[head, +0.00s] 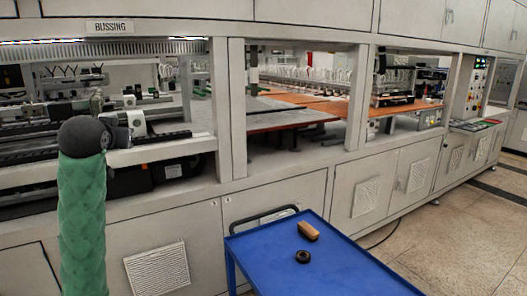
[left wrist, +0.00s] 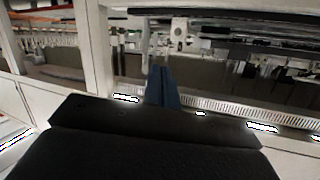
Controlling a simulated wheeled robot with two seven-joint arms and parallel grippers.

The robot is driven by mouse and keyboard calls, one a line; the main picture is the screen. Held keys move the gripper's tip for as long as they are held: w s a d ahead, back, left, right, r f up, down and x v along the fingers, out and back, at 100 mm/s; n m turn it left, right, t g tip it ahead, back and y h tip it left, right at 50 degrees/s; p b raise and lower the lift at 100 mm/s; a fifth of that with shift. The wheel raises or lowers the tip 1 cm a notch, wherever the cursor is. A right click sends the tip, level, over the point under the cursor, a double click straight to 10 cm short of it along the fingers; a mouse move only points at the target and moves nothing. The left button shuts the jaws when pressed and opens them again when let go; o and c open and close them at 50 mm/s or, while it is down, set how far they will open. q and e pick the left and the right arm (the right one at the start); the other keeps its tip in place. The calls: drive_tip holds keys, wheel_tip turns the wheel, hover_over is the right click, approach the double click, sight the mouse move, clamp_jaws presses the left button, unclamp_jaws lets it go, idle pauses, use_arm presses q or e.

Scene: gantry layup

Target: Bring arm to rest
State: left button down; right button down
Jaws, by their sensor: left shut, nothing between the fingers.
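My left arm (head: 82,220) stands upright in a green sleeve at the left of the head view, with a dark rounded joint on top. It is in front of the machine's bussing opening. In the left wrist view my left gripper (left wrist: 161,88) shows as narrow blue fingers closed together beyond a dark wrist body. Nothing is held between them, and no object touches them. In the head view the fingers cannot be made out clearly. My right gripper is in neither view.
A long grey machine (head: 285,192) with open bays fills the back. A blue cart (head: 325,272) in front carries a brown block (head: 308,231) and a dark ring (head: 303,257). Machine rails (head: 60,105) lie close behind the left arm. Floor (head: 470,225) is clear at right.

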use_arm(q)
drive_tip(key=s+d+f+m+g+h, duration=0.15)
drive_tip(key=s+d+f, duration=0.4)
drive_tip(key=f, duration=0.85)
drive_tip(key=s+d+f+g+h, duration=0.1)
drive_tip(key=s+d+f+g, duration=0.35)
drive_tip(key=f, duration=0.95)
drive_tip(key=s+d+f+m+h, duration=0.1)
drive_tip(key=s+d+f, duration=0.6)
drive_tip(key=f, duration=0.6)
drive_tip(key=s+d+f+g, duration=0.2)
drive_tip(key=s+f+g, duration=0.1)
drive_tip(key=s+f, duration=0.9)
drive_tip(key=s+d+f+g, duration=0.3)
drive_tip(key=s+f, duration=0.9)
drive_tip(key=s, duration=0.5)
drive_tip(key=shift+d+f+g, duration=0.2)
drive_tip(key=shift+f+g, duration=0.05)
drive_tip(key=shift+g, duration=0.45)
drive_tip(key=shift+a+h, duration=0.15)
drive_tip(key=shift+h, duration=0.1)
